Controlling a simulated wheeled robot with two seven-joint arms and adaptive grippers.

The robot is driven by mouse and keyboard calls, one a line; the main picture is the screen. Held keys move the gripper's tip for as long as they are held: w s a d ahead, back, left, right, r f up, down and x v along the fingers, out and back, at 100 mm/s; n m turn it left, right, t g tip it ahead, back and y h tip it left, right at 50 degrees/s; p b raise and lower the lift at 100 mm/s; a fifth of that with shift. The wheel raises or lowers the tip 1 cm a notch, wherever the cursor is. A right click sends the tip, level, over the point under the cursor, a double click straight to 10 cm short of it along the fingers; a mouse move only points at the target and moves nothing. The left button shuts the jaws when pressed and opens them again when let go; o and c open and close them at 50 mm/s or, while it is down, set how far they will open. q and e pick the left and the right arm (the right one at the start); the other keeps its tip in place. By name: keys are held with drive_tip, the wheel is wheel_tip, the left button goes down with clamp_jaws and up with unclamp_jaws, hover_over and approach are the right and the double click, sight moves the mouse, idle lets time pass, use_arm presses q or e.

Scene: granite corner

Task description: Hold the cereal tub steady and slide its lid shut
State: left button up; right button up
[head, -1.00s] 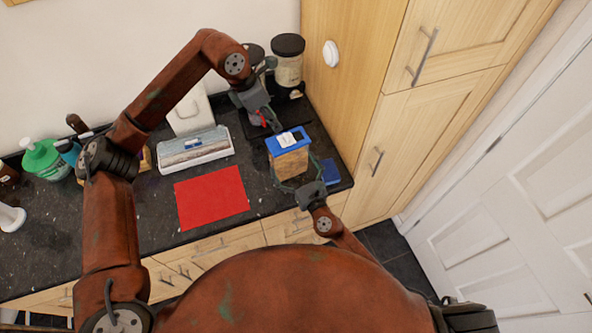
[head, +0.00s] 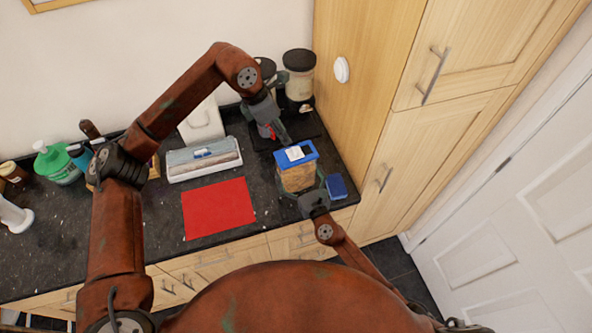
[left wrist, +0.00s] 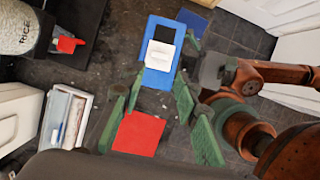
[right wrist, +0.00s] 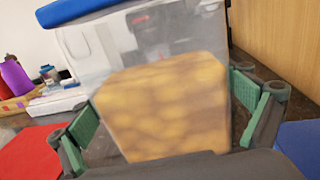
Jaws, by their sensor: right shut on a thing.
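The cereal tub (head: 297,178) stands on the dark counter, clear-walled with brown contents. Its blue top (left wrist: 153,77) carries a white sliding lid (left wrist: 160,54); a dark opening (left wrist: 166,34) shows beside the lid, at the right of the top in the head view. My right gripper (right wrist: 165,110) is shut on the tub, with a finger on either side of its lower body. My left gripper (head: 286,139) is open and empty, above and just behind the tub. In the left wrist view its green fingers (left wrist: 158,100) are apart, with the lid beyond them.
Jars with dark lids (head: 299,82) stand behind. A long pale box (head: 204,160) is at the back left. A wooden cabinet (head: 365,100) bounds the right.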

use_arm(q)
drive_tip(key=shift+c, duration=0.3)
use_arm(e)
drive_tip(key=c, duration=0.4)
use_arm(q)
drive_tip(key=shift+a+f, duration=0.3)
drive_tip(key=shift+a, duration=0.05)
drive_tip(key=c, duration=0.3)
drive_tip(key=a+h, duration=0.1)
drive_tip(key=s+a+f, duration=0.1)
drive_tip(key=a+h, duration=0.1)
drive_tip(key=a, duration=0.1)
drive_tip(key=shift+s+f+h, duration=0.15)
drive_tip(key=shift+f+h, duration=0.15)
drive_tip(key=shift+f, duration=0.05)
clamp_jaws()
drive_tip(key=s+a, duration=0.1)
drive_tip(key=a+t+h, duration=0.1)
drive_tip(key=a, duration=0.1)
drive_tip(key=s+a+h, duration=0.1)
drive_tip(key=a, duration=0.1)
drive_tip(key=shift+s+t, duration=0.35)
drive_tip(key=shift+t, duration=0.05)
